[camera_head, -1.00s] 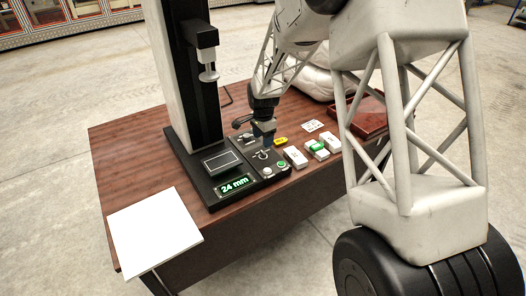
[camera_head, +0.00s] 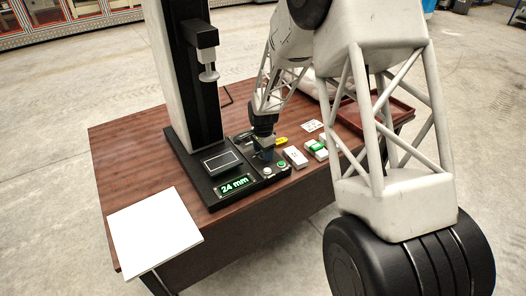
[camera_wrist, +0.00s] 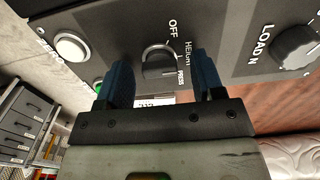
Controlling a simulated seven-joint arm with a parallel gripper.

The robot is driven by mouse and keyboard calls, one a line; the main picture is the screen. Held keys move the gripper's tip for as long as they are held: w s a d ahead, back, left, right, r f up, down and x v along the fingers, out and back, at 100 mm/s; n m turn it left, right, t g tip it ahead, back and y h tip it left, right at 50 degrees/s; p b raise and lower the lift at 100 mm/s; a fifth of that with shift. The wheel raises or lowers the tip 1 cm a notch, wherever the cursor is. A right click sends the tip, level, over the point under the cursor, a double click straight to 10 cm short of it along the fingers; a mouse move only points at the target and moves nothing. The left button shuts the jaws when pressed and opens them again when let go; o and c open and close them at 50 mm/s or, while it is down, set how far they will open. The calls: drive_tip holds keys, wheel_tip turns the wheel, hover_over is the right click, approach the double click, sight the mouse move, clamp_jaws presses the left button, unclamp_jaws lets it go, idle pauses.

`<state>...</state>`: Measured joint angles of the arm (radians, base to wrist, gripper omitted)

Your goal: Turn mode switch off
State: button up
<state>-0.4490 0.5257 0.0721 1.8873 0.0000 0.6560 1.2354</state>
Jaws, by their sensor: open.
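The mode switch, a dark round knob (camera_wrist: 158,66), sits on the grey control panel in the wrist view, with OFF, HEIGHT and PRESS printed around it. I cannot tell for sure which mark its pointer faces. My gripper (camera_wrist: 163,66) is open, with one blue finger on each side of the knob; contact is not clear. In the head view my gripper (camera_head: 264,152) is over the panel and hides the switch. The machine's display (camera_head: 235,184) reads 24 mm.
A LOAD N knob (camera_wrist: 296,47) is right of the switch, and a white button (camera_wrist: 71,47) and a green button (camera_wrist: 98,86) are left. In the head view, white and green blocks (camera_head: 296,157) lie beside the machine, and a red tray (camera_head: 398,118) is behind my arm.

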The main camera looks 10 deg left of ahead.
drive_tip(key=shift+c, duration=0.3)
drive_tip(key=c, duration=0.9)
drive_tip(key=shift+n, duration=0.4)
drive_tip(key=n, duration=1.1)
drive_tip(key=o, duration=1)
drive_tip(key=shift+c, duration=0.2)
